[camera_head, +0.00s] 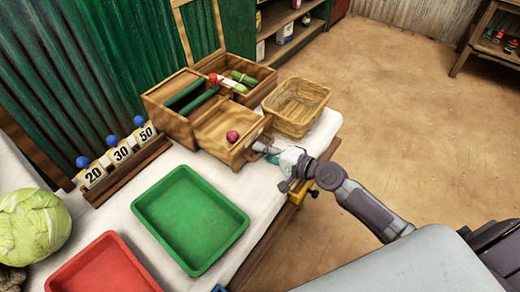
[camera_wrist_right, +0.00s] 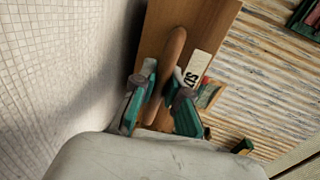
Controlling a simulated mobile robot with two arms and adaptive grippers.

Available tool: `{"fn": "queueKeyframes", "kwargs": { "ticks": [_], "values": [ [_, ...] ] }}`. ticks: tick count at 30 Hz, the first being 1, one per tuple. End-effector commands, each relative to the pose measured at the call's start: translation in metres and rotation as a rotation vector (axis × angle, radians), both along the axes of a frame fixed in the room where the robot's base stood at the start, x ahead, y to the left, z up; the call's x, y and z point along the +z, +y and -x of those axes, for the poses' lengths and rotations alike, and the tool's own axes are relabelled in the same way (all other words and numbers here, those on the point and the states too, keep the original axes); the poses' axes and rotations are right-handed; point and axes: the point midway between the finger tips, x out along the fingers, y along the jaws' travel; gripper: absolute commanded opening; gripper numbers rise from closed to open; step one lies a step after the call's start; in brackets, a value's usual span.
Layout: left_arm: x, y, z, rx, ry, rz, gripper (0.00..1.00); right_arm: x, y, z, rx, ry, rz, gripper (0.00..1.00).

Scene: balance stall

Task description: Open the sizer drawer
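The wooden sizer box (camera_head: 176,122) stands at the back of the white table. Its drawer (camera_head: 212,132) is pulled out toward the front right, showing its inside with one small red-purple ball (camera_head: 233,136) in it. My right gripper (camera_head: 264,149) is at the drawer's front. In the right wrist view the brown bar handle (camera_wrist_right: 173,48) runs between the fingers of my right gripper (camera_wrist_right: 164,88), which close on it from both sides. A white label with dark print (camera_wrist_right: 192,76) shows beside the handle. My left gripper is out of view.
A wicker basket (camera_head: 296,104) stands close to the drawer's right side. A green tray (camera_head: 190,218) and a red tray (camera_head: 103,268) lie in front. Number blocks (camera_head: 121,153) and a cabbage (camera_head: 32,226) are at the left.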

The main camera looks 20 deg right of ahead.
Motion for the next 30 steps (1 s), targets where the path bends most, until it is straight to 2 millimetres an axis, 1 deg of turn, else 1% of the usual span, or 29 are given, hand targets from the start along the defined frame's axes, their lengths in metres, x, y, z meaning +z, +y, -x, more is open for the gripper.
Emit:
{"fn": "queueKeyframes", "kwargs": {
  "ticks": [1, 4, 12, 16, 20, 27, 30],
  "values": [
    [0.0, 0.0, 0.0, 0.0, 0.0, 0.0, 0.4, 0.0, 0.0, 0.0, -0.001, -0.001, 0.001, 0.23],
    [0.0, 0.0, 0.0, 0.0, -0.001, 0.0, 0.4, 0.0, 0.0, 0.0, -0.001, 0.0, 0.0, 0.39],
    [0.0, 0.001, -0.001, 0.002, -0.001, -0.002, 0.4, 0.0, 0.0, 0.0, 0.0, -0.001, -0.001, 0.39],
    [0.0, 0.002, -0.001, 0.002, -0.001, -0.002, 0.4, 0.001, -0.004, 0.006, 0.0, 0.001, 0.0, 0.39],
    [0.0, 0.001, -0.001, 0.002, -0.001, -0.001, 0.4, 0.005, -0.014, 0.023, 0.001, 0.003, 0.001, 0.39],
    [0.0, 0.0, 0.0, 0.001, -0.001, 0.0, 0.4, 0.015, -0.042, 0.066, 0.001, 0.005, 0.0, 0.39],
    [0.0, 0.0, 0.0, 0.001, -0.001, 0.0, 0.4, 0.019, -0.052, 0.08, -0.001, 0.003, 0.0, 0.39]
  ]
}}
